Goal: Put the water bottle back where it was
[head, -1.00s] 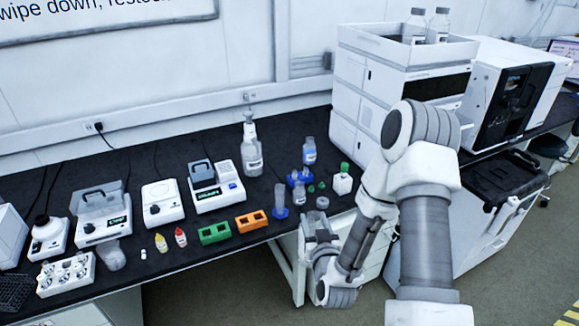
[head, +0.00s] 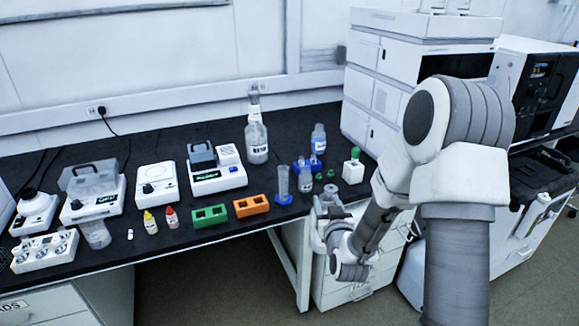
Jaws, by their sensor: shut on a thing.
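My gripper (head: 325,222) is just off the front edge of the black bench, at the right, in front of the white drawer cabinet. It is shut on a small greyish, clear thing, partly hidden by the fingers, that I take to be the water bottle (head: 328,201). Its label cannot be read. A clear bottle with a blue label (head: 318,141) stands upright at the back, apart from the gripper. A small clear bottle (head: 305,181) stands on the bench beside a clear cylinder on a blue base (head: 283,184).
A white bottle with a green cap (head: 353,170) stands near the gripper, by a blue rack (head: 301,166). Orange (head: 252,206) and green (head: 210,216) blocks line the front edge. A spray bottle (head: 256,135) stands behind. The instrument stack (head: 372,90) borders the right.

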